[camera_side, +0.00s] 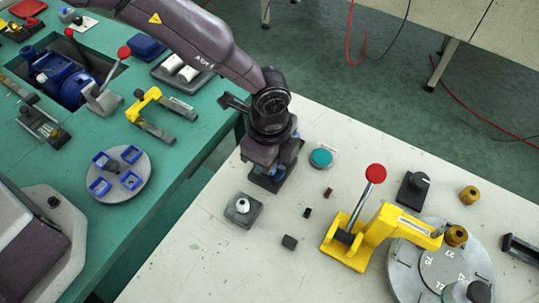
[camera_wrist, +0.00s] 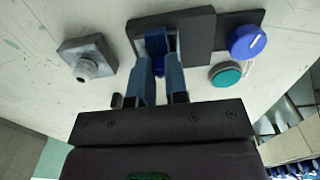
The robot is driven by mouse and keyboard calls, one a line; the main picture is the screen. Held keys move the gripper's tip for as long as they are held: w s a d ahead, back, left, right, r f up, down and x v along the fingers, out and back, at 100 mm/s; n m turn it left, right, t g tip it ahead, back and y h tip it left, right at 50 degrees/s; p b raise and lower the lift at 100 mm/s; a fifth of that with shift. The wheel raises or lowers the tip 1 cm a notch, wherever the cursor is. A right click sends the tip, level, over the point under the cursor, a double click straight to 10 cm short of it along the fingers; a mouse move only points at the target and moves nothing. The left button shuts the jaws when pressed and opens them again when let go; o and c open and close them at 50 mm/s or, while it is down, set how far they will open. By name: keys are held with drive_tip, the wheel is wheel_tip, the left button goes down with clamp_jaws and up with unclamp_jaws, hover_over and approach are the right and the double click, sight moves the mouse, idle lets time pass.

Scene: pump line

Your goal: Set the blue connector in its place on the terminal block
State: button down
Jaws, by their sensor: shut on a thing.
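My gripper (camera_side: 266,173) points down over the dark terminal block (camera_wrist: 185,25) on the pale table. In the wrist view my gripper (camera_wrist: 160,68) is shut on the blue connector (camera_wrist: 157,43), whose end shows between the two fingers. The connector lies over the near-left part of the block. I cannot tell whether it touches the block or sits in its place, since the fingers hide its lower part. In the side view the gripper hides most of the block and the connector.
A blue knob (camera_wrist: 246,42) and a teal button (camera_side: 320,158) are close by. A grey base with a white knob (camera_side: 242,207) stands to the left. Small dark pieces (camera_side: 289,242) lie in front. A yellow clamp with a red-tipped lever (camera_side: 345,245) stands at the right.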

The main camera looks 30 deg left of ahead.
drive_tip(key=c, duration=1.1)
unclamp_jaws()
drive_tip(key=shift+o, duration=0.2)
drive_tip(key=shift+r, duration=2.95)
